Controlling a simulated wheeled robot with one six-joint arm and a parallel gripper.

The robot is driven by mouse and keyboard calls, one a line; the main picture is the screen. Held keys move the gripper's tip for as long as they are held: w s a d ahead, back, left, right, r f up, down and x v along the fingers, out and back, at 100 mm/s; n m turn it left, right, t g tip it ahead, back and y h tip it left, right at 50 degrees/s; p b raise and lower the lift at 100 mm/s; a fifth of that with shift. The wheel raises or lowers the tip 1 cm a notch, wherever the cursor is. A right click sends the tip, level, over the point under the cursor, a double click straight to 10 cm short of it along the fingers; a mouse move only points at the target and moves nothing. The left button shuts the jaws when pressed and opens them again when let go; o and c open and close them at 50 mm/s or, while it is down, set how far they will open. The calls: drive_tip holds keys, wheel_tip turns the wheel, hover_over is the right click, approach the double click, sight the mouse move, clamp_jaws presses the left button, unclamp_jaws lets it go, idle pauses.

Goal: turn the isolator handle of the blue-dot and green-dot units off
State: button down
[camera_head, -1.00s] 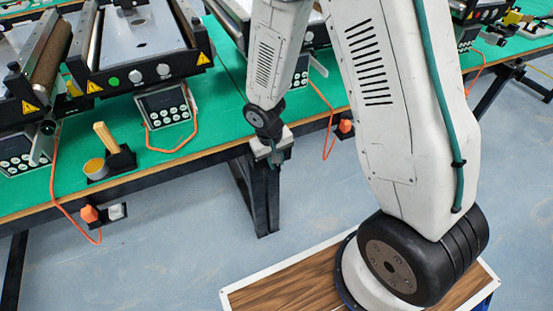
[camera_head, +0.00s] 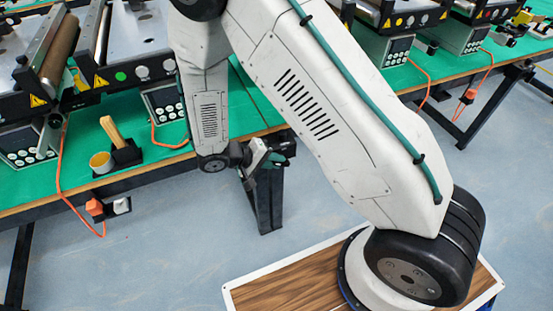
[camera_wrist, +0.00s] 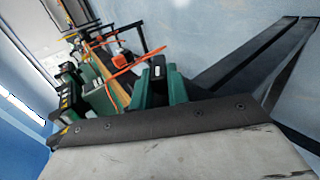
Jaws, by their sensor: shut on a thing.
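The green-dot unit's green dot (camera_head: 120,76) shows on its front panel at the upper left in the head view. No blue dot shows; my arm hides part of the row. An orange isolator handle (camera_head: 95,207) sits beside a white box under the left table edge. Another orange handle (camera_head: 467,95) is at the far right edge. My gripper (camera_head: 280,148) is at the table's front edge, above a dark leg, turned sideways. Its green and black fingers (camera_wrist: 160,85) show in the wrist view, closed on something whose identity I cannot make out.
A wooden-handled tool in a black holder (camera_head: 120,140) and a yellow-topped cup (camera_head: 101,163) stand near the left edge of the green table (camera_head: 200,145). Orange cables (camera_head: 62,165) hang over the edge.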

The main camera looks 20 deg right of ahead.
drive_tip(key=h, duration=0.1)
drive_tip(key=f+h, duration=0.1)
drive_tip(key=h, duration=0.1)
drive_tip(key=shift+a+h, duration=0.2)
drive_tip(key=shift+h, duration=0.1)
drive_tip(key=shift+f+h, duration=0.15)
drive_tip(key=shift+h, duration=0.7)
drive_tip(key=shift+f+h, duration=0.15)
drive_tip(key=shift+h, duration=0.7)
drive_tip(key=c, duration=1.4)
unclamp_jaws()
drive_tip(key=shift+o, duration=0.2)
drive_tip(key=shift+a, duration=0.15)
drive_tip(key=a, duration=0.7)
drive_tip(key=shift+a, duration=0.3)
